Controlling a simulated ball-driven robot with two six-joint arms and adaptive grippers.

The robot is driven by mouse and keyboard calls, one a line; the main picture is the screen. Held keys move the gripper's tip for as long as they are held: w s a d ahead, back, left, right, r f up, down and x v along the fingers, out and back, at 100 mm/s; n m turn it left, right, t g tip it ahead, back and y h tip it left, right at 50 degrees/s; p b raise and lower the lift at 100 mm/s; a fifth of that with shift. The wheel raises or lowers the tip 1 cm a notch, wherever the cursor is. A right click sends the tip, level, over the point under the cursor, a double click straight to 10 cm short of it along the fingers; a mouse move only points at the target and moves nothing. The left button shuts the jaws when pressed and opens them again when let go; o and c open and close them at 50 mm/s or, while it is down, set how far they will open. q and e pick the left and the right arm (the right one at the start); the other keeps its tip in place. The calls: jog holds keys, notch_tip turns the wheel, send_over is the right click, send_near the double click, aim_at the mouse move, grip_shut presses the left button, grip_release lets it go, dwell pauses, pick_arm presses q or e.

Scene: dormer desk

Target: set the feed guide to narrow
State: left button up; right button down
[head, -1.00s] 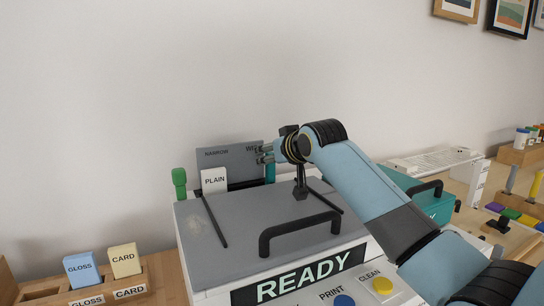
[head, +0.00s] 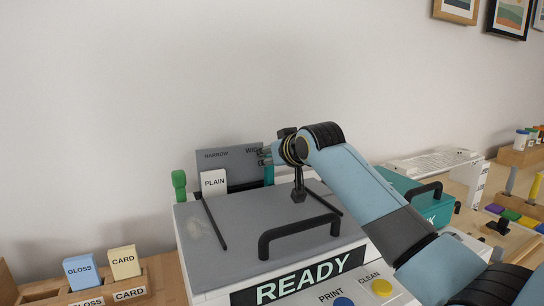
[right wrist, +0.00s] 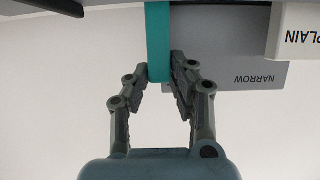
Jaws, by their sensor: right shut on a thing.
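The feed guide is a teal upright bar (head: 269,175) at the right side of the printer's grey back plate, by the partly covered WIDE label. The NARROW label (head: 216,155) is on the left of that plate. My right gripper (head: 264,157) is at the top of the teal guide. In the right wrist view the feed guide (right wrist: 158,40) stands between the two fingers of my right gripper (right wrist: 160,75), which are shut on it. A white PLAIN card (head: 214,183) stands in front of the plate's left part. My left gripper is not in view.
The printer's grey lid has a black handle (head: 299,235). A green knob (head: 179,184) stands at its left rear. A wooden rack (head: 150,280) holding GLOSS and CARD cards is at the lower left. A teal box (head: 425,204) stands to the right, behind my forearm.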

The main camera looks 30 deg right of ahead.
jog(key=a+p, duration=0.1)
jog(key=a, duration=0.2)
jog(key=a+p, duration=0.2)
jog(key=a, duration=0.1)
jog(key=shift+w+a, duration=0.2)
jog(key=shift+a, duration=0.15)
jog(key=c, duration=1.2)
grip_release()
jog(key=shift+o, duration=0.2)
jog(key=shift+s, duration=0.1)
jog(key=v, duration=1.1)
jog(key=shift+s+r, duration=0.15)
jog(key=shift+s, duration=0.25)
